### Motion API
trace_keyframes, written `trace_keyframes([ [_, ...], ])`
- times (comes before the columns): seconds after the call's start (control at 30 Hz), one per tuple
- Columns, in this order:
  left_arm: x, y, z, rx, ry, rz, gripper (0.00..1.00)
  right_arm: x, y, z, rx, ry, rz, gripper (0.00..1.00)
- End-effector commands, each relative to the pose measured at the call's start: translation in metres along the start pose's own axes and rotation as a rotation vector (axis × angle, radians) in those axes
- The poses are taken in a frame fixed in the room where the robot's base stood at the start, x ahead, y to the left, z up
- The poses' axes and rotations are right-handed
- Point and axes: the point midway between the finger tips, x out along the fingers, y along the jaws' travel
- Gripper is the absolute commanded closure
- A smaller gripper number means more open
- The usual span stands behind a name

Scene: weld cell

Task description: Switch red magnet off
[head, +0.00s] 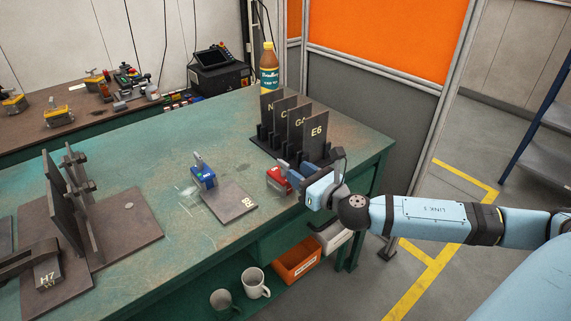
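The red magnet (277,180) sits on the green workbench (130,150) near its front right edge, partly covered by my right gripper (292,176). My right gripper reaches in from the right, with its front end at the magnet. Its fingers are mostly hidden, so I cannot tell whether they touch the magnet or are open. The magnet's switch cannot be made out clearly. A blue magnet (204,179) with a raised lever stands further left, at the edge of a dark plate marked 8 (231,203). My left gripper is not in view.
A rack (264,142) of upright dark plates stands just behind my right gripper. A bottle (268,70) is at the back. Upright plates on a base (118,225) and a plate marked H7 (48,275) are at left. Mugs (255,283) and an orange bin (298,262) sit below.

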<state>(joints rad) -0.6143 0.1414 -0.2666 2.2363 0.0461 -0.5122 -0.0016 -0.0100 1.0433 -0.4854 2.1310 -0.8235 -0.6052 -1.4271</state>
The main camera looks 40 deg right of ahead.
Motion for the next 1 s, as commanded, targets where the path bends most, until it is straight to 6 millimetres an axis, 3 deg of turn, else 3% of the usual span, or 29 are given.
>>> trace_keyframes([
  [0.3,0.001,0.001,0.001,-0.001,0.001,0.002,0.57,0.044,0.000,0.000,0.002,-0.002,-0.001,0.64],
  [0.77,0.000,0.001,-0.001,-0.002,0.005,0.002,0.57,0.055,0.000,0.000,0.000,0.001,0.000,0.64],
  [0.93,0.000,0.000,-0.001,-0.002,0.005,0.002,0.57,0.054,0.000,0.000,0.000,0.000,0.000,0.98],
  [1.0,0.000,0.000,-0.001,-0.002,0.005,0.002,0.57,0.054,0.000,0.000,0.000,0.000,0.000,1.00],
])
